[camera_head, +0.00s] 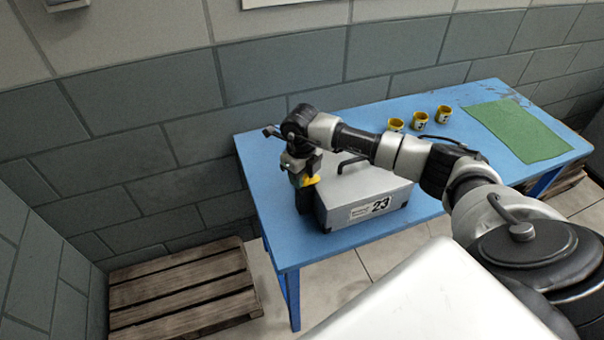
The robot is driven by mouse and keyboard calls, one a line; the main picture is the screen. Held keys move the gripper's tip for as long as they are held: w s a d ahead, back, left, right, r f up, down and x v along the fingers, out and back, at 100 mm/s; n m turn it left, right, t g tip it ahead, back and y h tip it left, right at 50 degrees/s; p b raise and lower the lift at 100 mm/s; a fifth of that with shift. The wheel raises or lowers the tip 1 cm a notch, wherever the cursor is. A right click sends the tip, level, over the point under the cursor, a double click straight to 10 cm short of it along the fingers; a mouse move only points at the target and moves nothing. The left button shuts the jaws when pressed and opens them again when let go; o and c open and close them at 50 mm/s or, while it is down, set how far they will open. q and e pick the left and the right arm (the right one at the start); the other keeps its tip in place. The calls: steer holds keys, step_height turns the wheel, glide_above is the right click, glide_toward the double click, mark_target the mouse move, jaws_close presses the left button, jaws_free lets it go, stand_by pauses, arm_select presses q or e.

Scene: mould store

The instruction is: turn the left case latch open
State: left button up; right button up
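A grey case (335,211) with the number 23 on its front label stands on the blue table (268,201). A dark handle shows on its top. My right arm reaches in from the right across the case, and my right gripper (306,190) points down at the case's left end, close to or against it. The left latch cannot be made out behind the gripper. Whether the fingers are open or shut is not clear. My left gripper is not in view.
Three yellow cups (419,119) stand at the back of the table, behind my arm. A green mat (518,130) lies at the right. A wooden pallet (182,292) is on the floor left of the table. A grey block wall (150,95) runs behind.

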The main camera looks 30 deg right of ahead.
steer(key=c, duration=0.4)
steer(key=shift+c, duration=0.2)
steer(key=n+b, duration=0.3)
steer(key=shift+f, duration=0.15)
steer(key=n+b, duration=0.4)
steer(key=n, duration=0.1)
steer(key=n+b, duration=0.4)
steer(key=n, duration=0.1)
steer(key=shift+r+n+b, duration=0.15)
steer(key=shift+n+b, duration=0.55)
steer(key=shift+n, duration=0.55)
steer(key=shift+r+n+b, duration=0.1)
steer(key=shift+n+b, duration=0.55)
steer(key=shift+n, duration=0.6)
